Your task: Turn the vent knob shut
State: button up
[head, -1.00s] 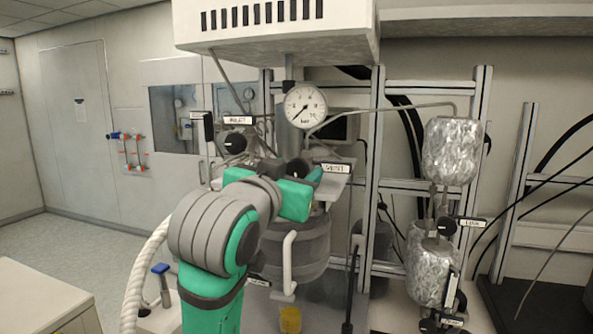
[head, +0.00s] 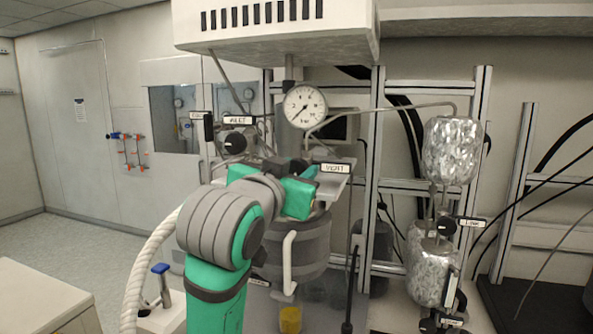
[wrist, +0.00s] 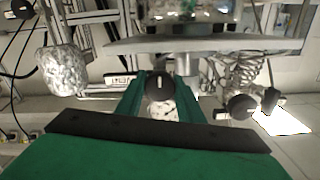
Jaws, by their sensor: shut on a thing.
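The vent label (head: 335,168) is on the reactor's top, just right of my gripper (head: 310,172) in the head view. The vent knob is hidden behind my gripper there. In the wrist view the dark round vent knob (wrist: 160,86) with a short pale mark sits between the two green fingers of my gripper (wrist: 161,94). The fingers are closed on its sides. The vent label also shows in the wrist view (wrist: 119,79), left of the fingers. The pale mark points roughly up and down in that picture.
A pressure gauge (head: 305,107) stands just above my gripper. The inlet knob (head: 235,143) is to its left. Foil-wrapped vessels (head: 450,152) and another black knob (head: 446,226) are to the right. Metal frame posts (head: 372,190) stand close behind.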

jog(key=m, duration=0.4)
jog(key=shift+m, duration=0.3)
jog(key=m, duration=0.9)
jog(key=shift+m, duration=1.9)
jog(key=o, duration=1.1)
jog(key=shift+c, duration=0.2)
jog(key=shift+s, duration=0.1)
